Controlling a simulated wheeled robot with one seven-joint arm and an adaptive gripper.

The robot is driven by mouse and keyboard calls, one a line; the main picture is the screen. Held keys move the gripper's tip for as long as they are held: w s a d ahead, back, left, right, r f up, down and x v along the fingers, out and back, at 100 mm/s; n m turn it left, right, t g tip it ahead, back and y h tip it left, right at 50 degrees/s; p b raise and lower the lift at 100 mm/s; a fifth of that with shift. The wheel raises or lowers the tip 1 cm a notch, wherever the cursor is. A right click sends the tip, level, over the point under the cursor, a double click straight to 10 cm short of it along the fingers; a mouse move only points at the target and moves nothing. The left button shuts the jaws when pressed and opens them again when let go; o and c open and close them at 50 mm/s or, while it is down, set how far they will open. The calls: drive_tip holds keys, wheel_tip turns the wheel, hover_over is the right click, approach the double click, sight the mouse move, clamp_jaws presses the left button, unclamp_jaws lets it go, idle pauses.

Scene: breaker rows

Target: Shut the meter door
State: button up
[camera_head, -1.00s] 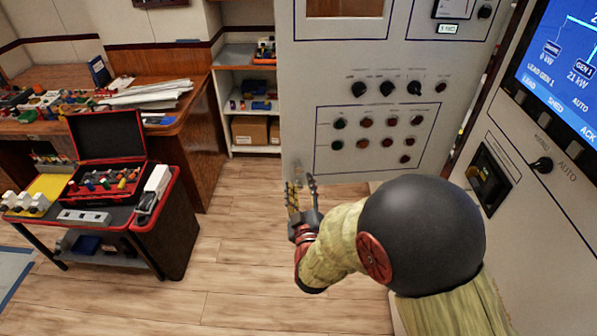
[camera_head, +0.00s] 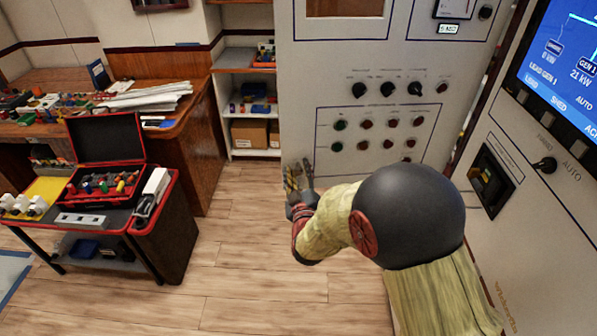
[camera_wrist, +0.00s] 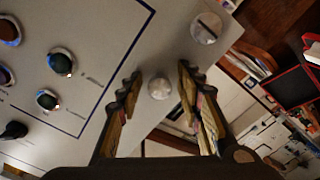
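The meter door (camera_head: 300,110) is a large light-grey panel with dark knobs, coloured buttons and a window at the top. It stands open, at an angle to the cabinet (camera_head: 525,215) on the right. My gripper (camera_head: 297,172) is at the door's lower left corner. In the wrist view my gripper (camera_wrist: 158,85) is open, its two fingers apart. A small pale round knob (camera_wrist: 159,88) on the door shows between the fingers, without clear contact. A round metal fitting (camera_wrist: 206,28) sits near the door's edge. The door also fills the left of the wrist view (camera_wrist: 95,25).
A red-edged cart (camera_head: 100,225) with an open toolbox (camera_head: 105,145) stands at the left. A wooden desk (camera_head: 190,100) and a shelf (camera_head: 240,112) are behind. The wooden floor (camera_head: 235,240) between cart and door is clear. A lit screen (camera_head: 565,60) is at upper right.

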clamp_jaws()
idle(0.7)
